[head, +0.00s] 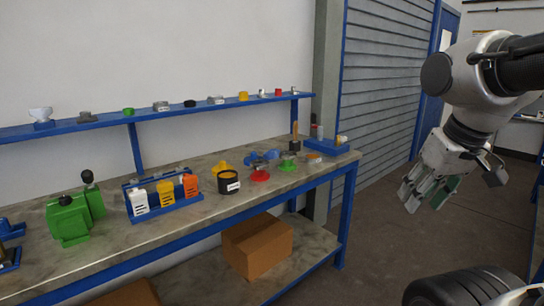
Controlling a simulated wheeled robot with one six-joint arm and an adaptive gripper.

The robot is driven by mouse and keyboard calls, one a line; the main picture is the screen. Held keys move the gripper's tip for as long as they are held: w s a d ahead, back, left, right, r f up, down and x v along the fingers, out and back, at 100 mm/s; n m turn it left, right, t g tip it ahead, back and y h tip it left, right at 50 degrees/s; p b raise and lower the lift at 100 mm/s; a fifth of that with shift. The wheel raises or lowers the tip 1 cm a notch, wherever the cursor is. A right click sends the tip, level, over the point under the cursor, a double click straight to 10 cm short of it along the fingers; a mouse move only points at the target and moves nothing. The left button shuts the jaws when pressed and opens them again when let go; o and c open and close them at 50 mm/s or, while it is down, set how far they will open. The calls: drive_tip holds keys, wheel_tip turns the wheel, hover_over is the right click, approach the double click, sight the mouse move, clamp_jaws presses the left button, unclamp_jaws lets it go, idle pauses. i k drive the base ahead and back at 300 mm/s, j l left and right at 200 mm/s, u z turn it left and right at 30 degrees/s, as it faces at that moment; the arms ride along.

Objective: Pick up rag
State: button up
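I cannot make out a rag for certain in the head view. My gripper (425,194) hangs at the right, pointing down and left, in front of the floor and well right of the workbench (325,166). A green patch (446,190) shows at its fingers. I cannot tell whether it is part of the gripper, something held, or something behind. Whether the fingers are open or shut is unclear.
The bench holds a green machine (70,220), a blue rack (165,210) with white, yellow and orange blocks, a black cup (229,181) and several small fittings. A blue shelf (110,121) runs above. A cardboard box (258,246) sits below.

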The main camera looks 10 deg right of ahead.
sight(271, 154)
drive_tip(key=i+l+u, duration=0.25)
drive_tip(key=i+l, duration=0.3)
drive_tip(key=i+l+u, duration=0.15)
drive_tip(key=i+l, duration=0.15)
drive_tip(key=i+l+u, duration=0.1)
drive_tip(key=i+l, duration=0.2)
drive_tip(key=i+l+u, duration=0.15)
drive_tip(key=l, duration=0.25)
drive_tip(key=i+l+u, duration=0.15)
drive_tip(key=i+l, duration=0.2)
drive_tip(key=i+l+u, duration=0.1)
drive_tip(key=i+l, duration=0.15)
drive_tip(key=l, duration=0.2)
drive_tip(key=i+l+u, duration=0.15)
drive_tip(key=l, duration=0.3)
